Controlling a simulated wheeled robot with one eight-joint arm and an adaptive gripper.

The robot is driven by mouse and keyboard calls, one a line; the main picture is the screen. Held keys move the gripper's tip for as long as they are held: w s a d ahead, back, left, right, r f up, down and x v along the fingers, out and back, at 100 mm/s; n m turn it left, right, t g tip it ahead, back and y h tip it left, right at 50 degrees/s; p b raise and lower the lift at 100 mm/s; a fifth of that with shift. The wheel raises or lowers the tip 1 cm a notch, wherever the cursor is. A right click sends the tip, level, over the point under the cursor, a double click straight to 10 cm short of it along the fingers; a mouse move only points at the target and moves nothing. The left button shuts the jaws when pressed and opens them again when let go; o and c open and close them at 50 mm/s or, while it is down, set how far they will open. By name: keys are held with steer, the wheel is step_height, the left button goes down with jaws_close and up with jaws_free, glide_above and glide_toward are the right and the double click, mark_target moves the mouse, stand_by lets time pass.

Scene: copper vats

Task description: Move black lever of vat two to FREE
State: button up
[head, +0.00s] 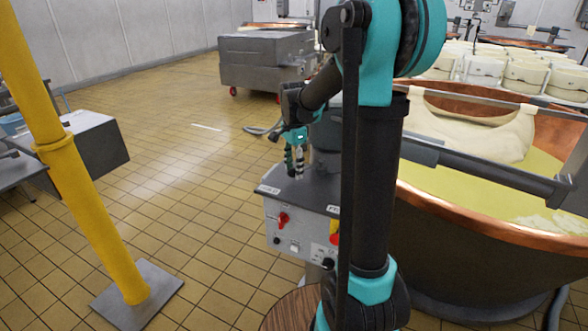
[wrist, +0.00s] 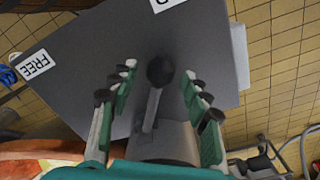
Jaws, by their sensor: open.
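The black lever (wrist: 161,72) has a round black knob on a grey stem. In the wrist view the knob is between my gripper's open fingers (wrist: 158,82), with visible gaps on both sides. The knob is nearer the cut-off white label (wrist: 172,3) at the top than the FREE label (wrist: 36,64) at left. In the head view my gripper (head: 294,170) points down over the top of the grey control box (head: 312,187). The lever cannot be made out there. The copper vat (head: 455,215) with yellowish liquid stands to the right.
The box front carries a red knob (head: 283,219) and buttons. A yellow post (head: 85,180) stands at left on the tiled floor. A grey cart (head: 265,65) stands behind. White cheese moulds (head: 485,68) stand beyond the vat. Open floor (head: 190,180) lies left of the box.

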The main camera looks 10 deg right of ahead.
steer(key=shift+f, duration=0.3)
steer(key=shift+c, duration=0.6)
jaws_close()
